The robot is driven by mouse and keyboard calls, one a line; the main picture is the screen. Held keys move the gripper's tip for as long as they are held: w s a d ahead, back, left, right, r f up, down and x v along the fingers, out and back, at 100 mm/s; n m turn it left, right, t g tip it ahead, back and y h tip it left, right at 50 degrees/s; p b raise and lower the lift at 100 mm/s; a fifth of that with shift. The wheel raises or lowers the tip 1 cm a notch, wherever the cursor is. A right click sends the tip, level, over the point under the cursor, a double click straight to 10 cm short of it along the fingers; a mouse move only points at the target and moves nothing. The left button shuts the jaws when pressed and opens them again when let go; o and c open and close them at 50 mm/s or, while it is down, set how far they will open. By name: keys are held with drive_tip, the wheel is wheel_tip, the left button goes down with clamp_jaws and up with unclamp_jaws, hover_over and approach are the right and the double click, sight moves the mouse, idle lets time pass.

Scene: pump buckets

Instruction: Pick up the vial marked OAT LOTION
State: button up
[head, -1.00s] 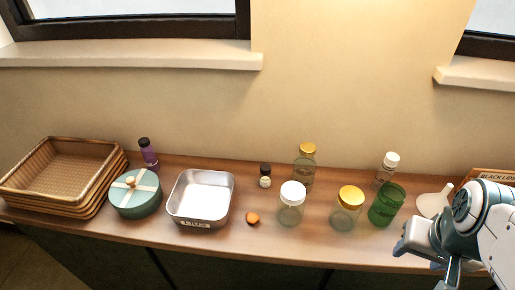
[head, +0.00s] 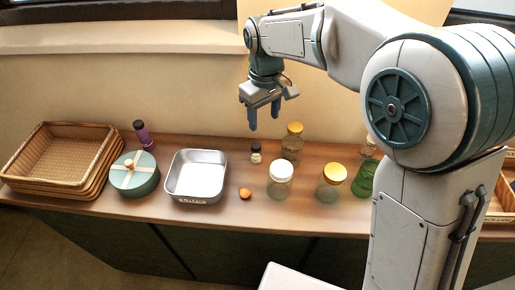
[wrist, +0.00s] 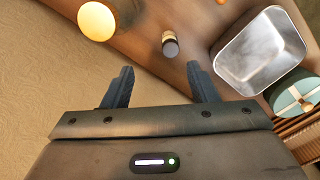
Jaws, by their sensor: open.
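A purple vial with a dark cap (head: 143,137) stands at the back left. I cannot read OAT LOTION on either. My gripper (head: 263,115) is open and empty, pointing down above the small vial and apart from it. Its two fingers also show in the wrist view (wrist: 160,75).
The metal tin (head: 209,158), teal round box (head: 140,182) and wicker baskets (head: 98,160) are left. A gold-capped bottle (head: 292,148) stands close right of the small vial. A white-lidded jar (head: 280,184), gold-lidded jar (head: 328,189), green glass (head: 362,181) and orange piece (head: 245,193) are around.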

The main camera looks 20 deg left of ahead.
sight(256, 145)
drive_tip(key=shift+n, duration=0.3)
drive_tip(key=f, duration=0.3)
drive_tip(key=a+f, duration=0.1)
drive_tip(key=f, duration=0.1)
drive_tip(key=a+f+p, duration=0.1)
drive_tip(key=f, duration=0.2)
drive_tip(key=shift+s+f, duration=0.15)
drive_tip(key=shift+f, duration=0.15)
drive_tip(key=shift+s+f+p, duration=0.2)
drive_tip(key=shift+f+p, duration=0.55)
drive_tip(key=shift+f, duration=2)
drive_tip(key=shift+c, duration=0.3)
drive_tip(key=c, duration=1)
